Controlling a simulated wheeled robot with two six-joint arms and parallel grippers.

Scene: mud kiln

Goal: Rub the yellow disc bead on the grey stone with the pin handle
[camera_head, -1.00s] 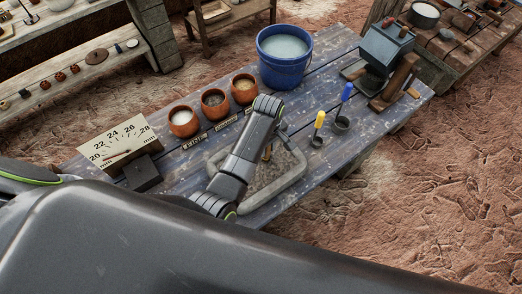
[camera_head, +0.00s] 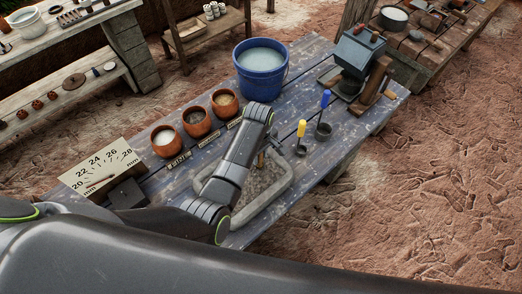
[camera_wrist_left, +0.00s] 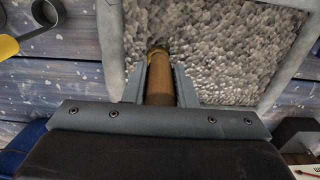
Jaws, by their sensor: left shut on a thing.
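My left gripper (camera_wrist_left: 160,76) is shut on the brown wooden pin handle (camera_wrist_left: 159,88) in the left wrist view. A bit of yellow, likely the yellow disc bead (camera_wrist_left: 158,51), shows at the handle's far end, over the rough grey stone (camera_wrist_left: 225,55). I cannot tell whether it touches the stone. In the head view the stone (camera_head: 262,188) lies in a pale frame (camera_head: 283,187) on the blue table, partly hidden by my left arm. A little of the handle (camera_head: 261,160) shows beside the arm. My right gripper is not in view.
Three clay bowls (camera_head: 196,123) stand left of a blue bucket (camera_head: 260,75). A yellow-handled ladle (camera_head: 301,136) and a blue-handled one (camera_head: 324,115) stand right of the stone. A gauge board (camera_head: 101,169) is at the left. A grey box device (camera_head: 357,55) stands at the back right.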

